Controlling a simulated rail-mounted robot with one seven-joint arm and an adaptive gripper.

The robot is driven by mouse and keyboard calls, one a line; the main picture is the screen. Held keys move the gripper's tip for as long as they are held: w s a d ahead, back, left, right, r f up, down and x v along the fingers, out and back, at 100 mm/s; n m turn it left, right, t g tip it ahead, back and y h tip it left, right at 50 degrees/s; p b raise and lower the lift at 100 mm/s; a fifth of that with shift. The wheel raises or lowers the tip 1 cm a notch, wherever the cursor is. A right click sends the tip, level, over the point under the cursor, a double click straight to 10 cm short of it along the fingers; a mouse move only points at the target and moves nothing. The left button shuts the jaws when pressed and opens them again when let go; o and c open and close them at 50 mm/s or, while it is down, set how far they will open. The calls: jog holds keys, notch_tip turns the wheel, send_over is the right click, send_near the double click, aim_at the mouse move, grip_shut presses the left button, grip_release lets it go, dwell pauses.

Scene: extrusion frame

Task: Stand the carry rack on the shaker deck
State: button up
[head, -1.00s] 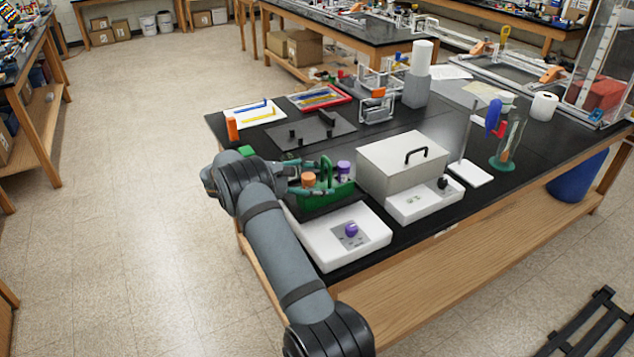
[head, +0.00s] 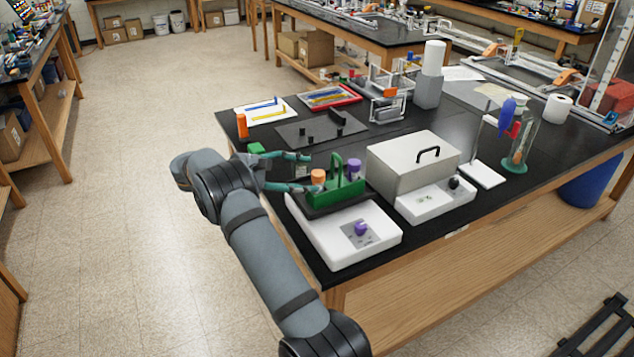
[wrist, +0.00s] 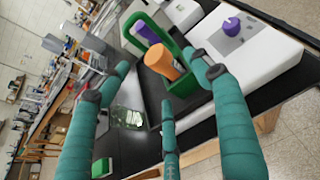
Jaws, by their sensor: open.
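The deck tops the white shaker (head: 340,240) with a purple knob. My gripper (head: 314,172) is open, its teal fingers just left of the rack and pointing at it. The handle is not clasped. The rack's underside is hidden.
A grey lidded box unit (head: 405,165) stands right of the shaker. A dark plate with posts (head: 300,130) lies behind, and a small green block (head: 256,148) sits near the left bench edge.

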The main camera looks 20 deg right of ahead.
jog(key=shift+v, duration=1.7)
dwell(0.7)
